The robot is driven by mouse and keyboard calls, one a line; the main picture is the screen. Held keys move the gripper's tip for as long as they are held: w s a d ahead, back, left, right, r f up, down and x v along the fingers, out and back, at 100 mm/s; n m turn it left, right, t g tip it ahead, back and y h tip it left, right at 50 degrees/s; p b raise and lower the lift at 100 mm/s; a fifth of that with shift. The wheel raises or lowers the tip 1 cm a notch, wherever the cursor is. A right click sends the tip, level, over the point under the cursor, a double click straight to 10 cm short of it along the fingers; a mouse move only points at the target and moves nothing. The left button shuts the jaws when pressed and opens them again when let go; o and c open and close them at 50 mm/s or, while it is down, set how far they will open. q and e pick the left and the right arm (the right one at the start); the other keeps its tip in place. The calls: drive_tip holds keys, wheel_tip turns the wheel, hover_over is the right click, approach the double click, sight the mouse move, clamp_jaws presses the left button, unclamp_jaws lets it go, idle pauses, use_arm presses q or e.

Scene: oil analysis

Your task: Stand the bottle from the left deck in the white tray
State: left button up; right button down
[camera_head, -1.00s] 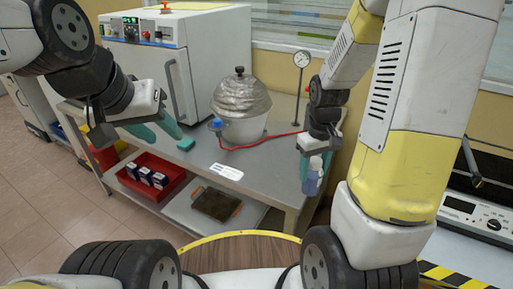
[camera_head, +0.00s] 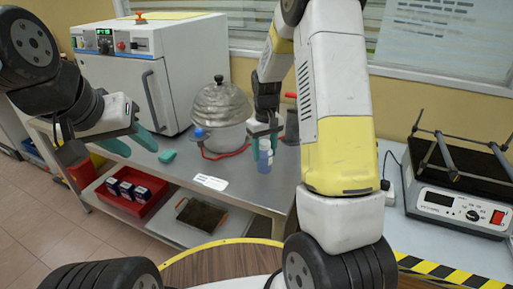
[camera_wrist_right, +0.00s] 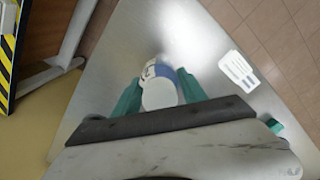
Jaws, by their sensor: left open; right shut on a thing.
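The bottle, a small bluish one with a white cap, (camera_head: 265,158) is between the teal fingers of my right gripper (camera_head: 264,150), over the right end of the metal table. In the right wrist view the bottle (camera_wrist_right: 159,92) is clasped between both fingers of the right gripper (camera_wrist_right: 158,98); its lower part is hidden. My left gripper (camera_head: 137,148) is open and empty, above the table's left part. I cannot identify a white tray for certain in either view.
The metal table (camera_head: 240,192) carries an oven (camera_head: 150,70), a foil-covered pot (camera_head: 220,115) and a white label (camera_head: 210,182). A red bin (camera_head: 133,208) with several boxes and a dark tray (camera_head: 201,216) are on the shelf below. A shaker (camera_head: 455,205) stands at right.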

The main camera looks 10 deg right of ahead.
sight(265, 158)
drive_tip(key=shift+f, duration=1.5)
drive_tip(key=shift+f, duration=0.2)
drive_tip(key=c, duration=0.6)
unclamp_jaws()
drive_tip(key=shift+c, duration=0.2)
drive_tip(key=shift+r, duration=0.1)
